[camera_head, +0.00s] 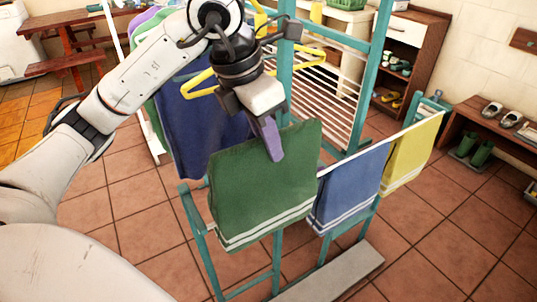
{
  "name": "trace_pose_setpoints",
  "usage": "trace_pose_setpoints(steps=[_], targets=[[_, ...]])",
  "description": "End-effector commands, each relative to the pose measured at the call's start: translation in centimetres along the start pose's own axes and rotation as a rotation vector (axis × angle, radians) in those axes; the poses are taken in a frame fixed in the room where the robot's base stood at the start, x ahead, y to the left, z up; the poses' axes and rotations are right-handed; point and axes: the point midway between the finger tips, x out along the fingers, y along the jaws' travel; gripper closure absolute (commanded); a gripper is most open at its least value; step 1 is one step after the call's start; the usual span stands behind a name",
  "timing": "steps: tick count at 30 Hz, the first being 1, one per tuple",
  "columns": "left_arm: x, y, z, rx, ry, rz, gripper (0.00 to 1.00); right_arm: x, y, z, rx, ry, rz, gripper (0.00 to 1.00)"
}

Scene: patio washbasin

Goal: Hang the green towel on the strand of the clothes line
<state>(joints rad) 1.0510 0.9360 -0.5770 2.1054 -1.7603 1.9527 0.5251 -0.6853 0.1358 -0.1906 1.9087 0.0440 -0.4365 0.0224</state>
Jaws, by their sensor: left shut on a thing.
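My left gripper (271,140) comes in from the upper left and is shut on the top edge of the green towel (262,190). The green towel has white stripes near its bottom edge and hangs down flat and slightly tilted. A blue towel (350,182) and a yellow towel (411,152) hang in a row to its right, at the teal clothes-line frame (202,240). The strand is mostly hidden by the towels, so I cannot tell whether the green towel lies over it or in front of it. My right gripper is out of view.
Behind stands a teal rack (372,75) with white bars. Dark blue clothing (205,130) and a yellow hanger (300,62) are close behind my arm. A bench (500,137) with shoes and green boots is at right. The tiled floor at lower right is clear.

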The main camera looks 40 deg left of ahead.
Motion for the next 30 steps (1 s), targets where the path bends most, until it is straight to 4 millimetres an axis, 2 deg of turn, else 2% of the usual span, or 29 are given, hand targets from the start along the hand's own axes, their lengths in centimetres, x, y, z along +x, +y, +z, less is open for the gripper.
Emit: trace_pose_setpoints(steps=[3, 30], targets=[[-1.6, 0.0, 0.6, 0.001, -0.005, 0.001, 1.00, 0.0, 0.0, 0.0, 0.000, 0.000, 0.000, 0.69], [-11.6, 0.2, 3.6, 0.000, -0.004, 0.002, 1.00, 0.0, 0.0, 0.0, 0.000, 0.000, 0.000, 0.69]])
